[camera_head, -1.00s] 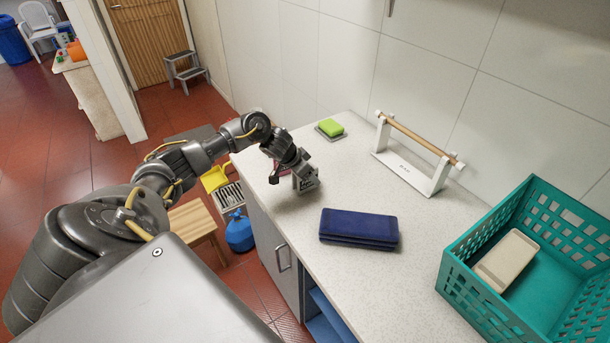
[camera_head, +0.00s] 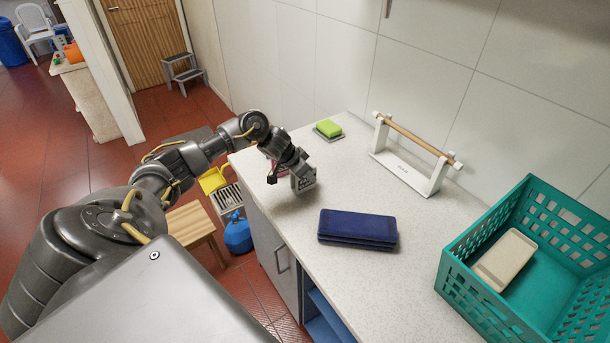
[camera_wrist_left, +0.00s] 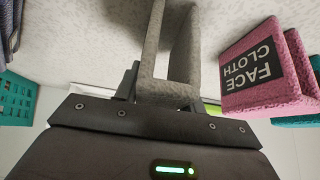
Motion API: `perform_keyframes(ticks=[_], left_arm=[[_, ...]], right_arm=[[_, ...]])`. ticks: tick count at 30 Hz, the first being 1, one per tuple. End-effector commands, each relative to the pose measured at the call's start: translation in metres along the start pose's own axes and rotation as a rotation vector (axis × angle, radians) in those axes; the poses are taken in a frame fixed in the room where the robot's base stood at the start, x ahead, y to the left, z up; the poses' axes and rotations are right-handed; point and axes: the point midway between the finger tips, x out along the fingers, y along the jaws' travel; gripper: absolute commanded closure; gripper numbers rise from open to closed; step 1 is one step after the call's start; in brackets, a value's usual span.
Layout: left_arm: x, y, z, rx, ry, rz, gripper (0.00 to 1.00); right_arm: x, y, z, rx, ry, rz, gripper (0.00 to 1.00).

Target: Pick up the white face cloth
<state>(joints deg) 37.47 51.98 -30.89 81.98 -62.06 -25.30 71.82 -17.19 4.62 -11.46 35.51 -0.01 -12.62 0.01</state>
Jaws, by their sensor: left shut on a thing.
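The white face cloth (camera_head: 304,180) is at my left gripper's (camera_head: 297,170) jaws, near the counter's left edge, its face marked with dark print too small to read. In the left wrist view the pale, folded cloth (camera_wrist_left: 168,92) stands up from the jaws in a U shape. My left gripper is shut on it; the fingertips are largely hidden behind the cloth. Whether the cloth still touches the counter is unclear. A pink cloth (camera_wrist_left: 262,72) labelled "FACE CLOTH" is beside it in the left wrist view. My right gripper is out of view.
A folded dark blue towel (camera_head: 357,228) lies on the speckled counter (camera_head: 350,290). A green sponge (camera_head: 328,128) sits on a small tray behind. A white stand with a wooden bar (camera_head: 410,170) is by the wall, and a teal basket (camera_head: 462,290) holds a beige block (camera_head: 506,260).

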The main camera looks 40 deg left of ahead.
Motion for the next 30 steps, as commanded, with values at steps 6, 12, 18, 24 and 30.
perform_keyframes(ticks=[6,12,18,24,30], left_arm=[[-0.025,0.001,-0.014,0.004,0.004,-0.002,0.86],[-0.081,0.02,-0.011,0.009,0.006,-0.005,0.86],[-0.122,0.044,0.009,0.007,0.001,-0.003,0.86],[-0.151,0.061,0.024,0.004,0.0,-0.003,0.86],[-0.166,0.071,0.032,0.002,0.001,-0.002,0.86]], right_arm=[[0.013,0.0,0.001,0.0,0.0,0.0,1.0],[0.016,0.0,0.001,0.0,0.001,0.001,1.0],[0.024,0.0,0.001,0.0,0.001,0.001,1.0],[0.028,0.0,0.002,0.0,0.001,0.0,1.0],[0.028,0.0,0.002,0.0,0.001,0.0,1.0]])
